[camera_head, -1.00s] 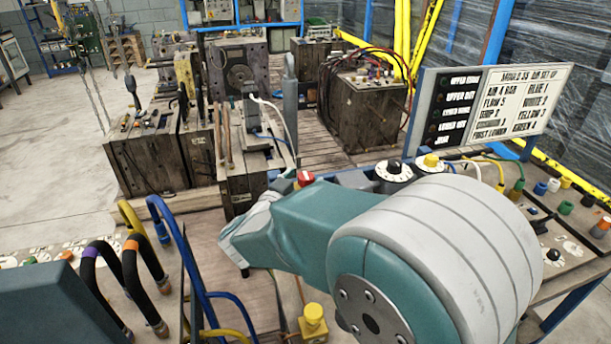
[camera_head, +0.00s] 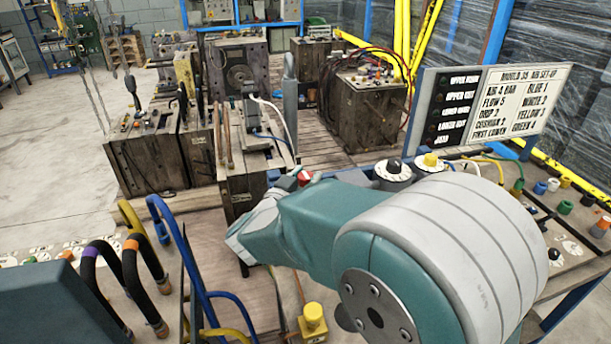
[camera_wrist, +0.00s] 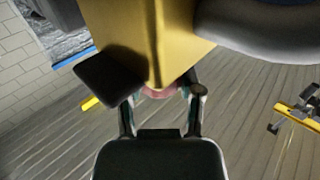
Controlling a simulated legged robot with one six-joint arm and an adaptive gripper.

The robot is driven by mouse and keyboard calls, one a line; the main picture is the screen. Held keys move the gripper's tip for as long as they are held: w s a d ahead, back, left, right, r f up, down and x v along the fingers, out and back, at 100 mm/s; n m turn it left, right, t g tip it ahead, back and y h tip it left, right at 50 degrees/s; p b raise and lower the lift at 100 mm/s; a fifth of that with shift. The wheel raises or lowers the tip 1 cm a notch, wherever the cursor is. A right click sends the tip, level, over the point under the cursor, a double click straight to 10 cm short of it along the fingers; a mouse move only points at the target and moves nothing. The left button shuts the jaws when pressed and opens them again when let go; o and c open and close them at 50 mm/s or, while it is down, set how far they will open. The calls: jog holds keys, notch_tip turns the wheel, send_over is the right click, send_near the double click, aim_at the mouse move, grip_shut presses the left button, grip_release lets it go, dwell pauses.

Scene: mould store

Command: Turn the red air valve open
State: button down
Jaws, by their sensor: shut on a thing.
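The red valve (camera_head: 304,178) shows as a small red top just beyond my arm in the head view, partly covered by it. In the wrist view a pinkish-red rounded part (camera_wrist: 158,93) lies between the fingertips of my gripper (camera_wrist: 163,90), which is shut on it. Most of this part is hidden behind a large yellow block (camera_wrist: 150,40), so I cannot tell how far it is turned. In the head view my arm hides the fingers.
A black-topped dial (camera_head: 393,172) and a yellow knob (camera_head: 430,161) stand right of the red top. A lettered sign board (camera_head: 515,105) rises behind. Blue and yellow hoses (camera_head: 190,260) stand at the left. Wooden-sided mould blocks (camera_head: 150,160) fill the back; grey floor at far left is clear.

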jog(key=shift+n+t+y, duration=0.3)
jog(key=shift+y, duration=0.1)
jog(key=n+t+y, duration=0.1)
jog(key=n+y, duration=0.1)
jog(key=y, duration=0.1)
jog(key=n+t+y, duration=0.1)
jog(key=n+y, duration=0.1)
jog(key=y, duration=0.1)
jog(key=shift+d, duration=0.1)
jog(key=n+y, duration=0.2)
jog(key=y, duration=0.1)
jog(key=n+y, duration=0.2)
jog(key=y, duration=0.1)
jog(key=shift+y, duration=0.3)
jog(key=n+g+y, duration=0.1)
jog(key=n+y, duration=0.1)
jog(key=y, duration=0.1)
jog(key=n+g+y, duration=0.2)
jog(key=y, duration=0.1)
jog(key=shift+w+n+y, duration=0.1)
jog(key=shift+n+y, duration=0.2)
jog(key=shift+n, duration=0.1)
jog(key=shift+r+n+g+y, duration=0.1)
jog(key=shift+n+g+y, duration=2)
jog(key=shift+g+y, duration=0.1)
jog(key=shift+g, duration=0.3)
jog(key=shift+c, duration=1.2)
grip_release()
